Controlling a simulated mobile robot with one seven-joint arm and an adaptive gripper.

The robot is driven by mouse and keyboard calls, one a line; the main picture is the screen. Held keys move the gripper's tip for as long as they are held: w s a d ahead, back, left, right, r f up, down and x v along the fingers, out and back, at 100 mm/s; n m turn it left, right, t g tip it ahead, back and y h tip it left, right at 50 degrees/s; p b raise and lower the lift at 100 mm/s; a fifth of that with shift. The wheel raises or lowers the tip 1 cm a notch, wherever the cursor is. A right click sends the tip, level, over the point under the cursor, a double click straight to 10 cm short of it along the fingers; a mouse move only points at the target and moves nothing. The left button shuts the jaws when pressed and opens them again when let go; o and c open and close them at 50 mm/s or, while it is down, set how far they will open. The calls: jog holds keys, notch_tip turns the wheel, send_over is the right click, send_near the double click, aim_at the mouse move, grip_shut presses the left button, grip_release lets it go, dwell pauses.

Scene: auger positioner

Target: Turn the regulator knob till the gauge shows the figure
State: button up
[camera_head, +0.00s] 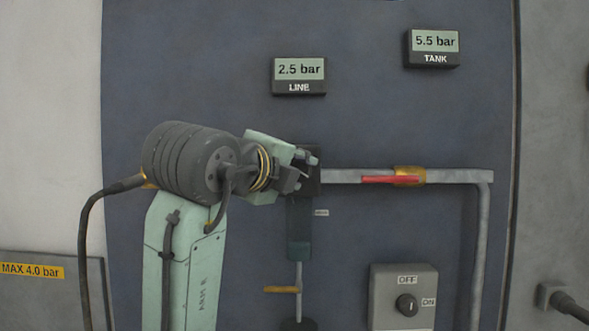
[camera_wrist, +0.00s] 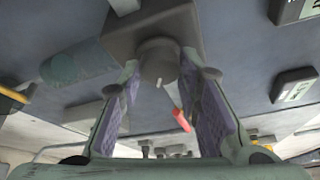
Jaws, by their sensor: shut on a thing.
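The LINE gauge (camera_head: 299,76) reads 2.5 bar in the head view, and the TANK gauge (camera_head: 433,48) to its right reads 5.5 bar. The regulator body (camera_head: 313,185) sits below the LINE gauge, at the left end of the pipe, partly hidden by my gripper (camera_head: 304,172). In the wrist view the round grey regulator knob (camera_wrist: 158,59), with a small white mark, lies between the purple-padded fingers of my gripper (camera_wrist: 160,75). My gripper is shut on the knob. The knob is hidden in the head view.
A grey pipe (camera_head: 455,176) runs right, carrying a brass valve with a red lever (camera_head: 390,180) lying along it. A dark bowl (camera_head: 299,240) hangs below the regulator. An OFF/ON switch box (camera_head: 385,290) is lower right. A yellow label (camera_head: 31,270) reads MAX 4.0 bar.

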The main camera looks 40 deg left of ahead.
jog(key=shift+m, duration=0.5)
jog(key=o, duration=1.1)
jog(key=shift+o, duration=0.2)
jog(key=v, duration=1.2)
jog(key=shift+r+g, duration=0.3)
jog(key=shift+w+d, duration=0.1)
